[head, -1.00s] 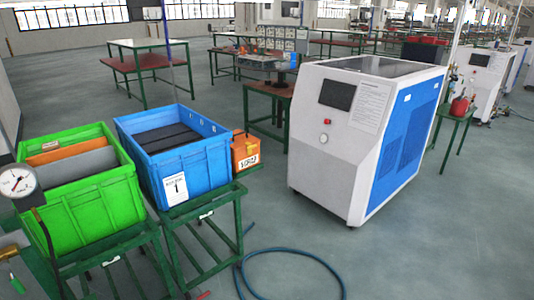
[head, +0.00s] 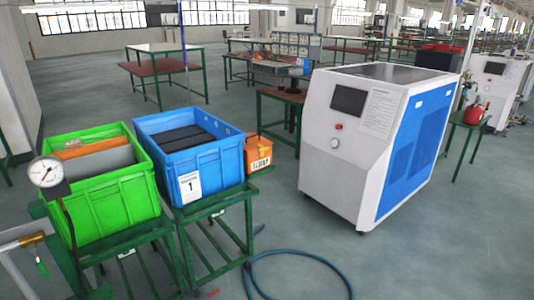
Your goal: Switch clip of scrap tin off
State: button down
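A small orange tin (head: 258,154) with a white label stands on the green stand, right beside the blue crate. It may be the scrap tin; the lettering on its label is too small to read surely. I cannot make out a clip on it or its state. My gripper is not in view.
A green crate (head: 113,212) and a blue crate (head: 210,166) stand on green metal stands at the left. A pressure gauge (head: 46,172) is at the far left. A white and blue machine (head: 330,182) stands at the right. A blue hose (head: 290,254) lies on the floor; floor beyond is open.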

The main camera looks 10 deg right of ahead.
aim_at(261, 149)
jog(key=u, duration=0.05)
jog(key=i, duration=0.9)
jog(key=u, duration=1.45)
jog(key=i, duration=0.15)
jog(key=z, duration=0.4)
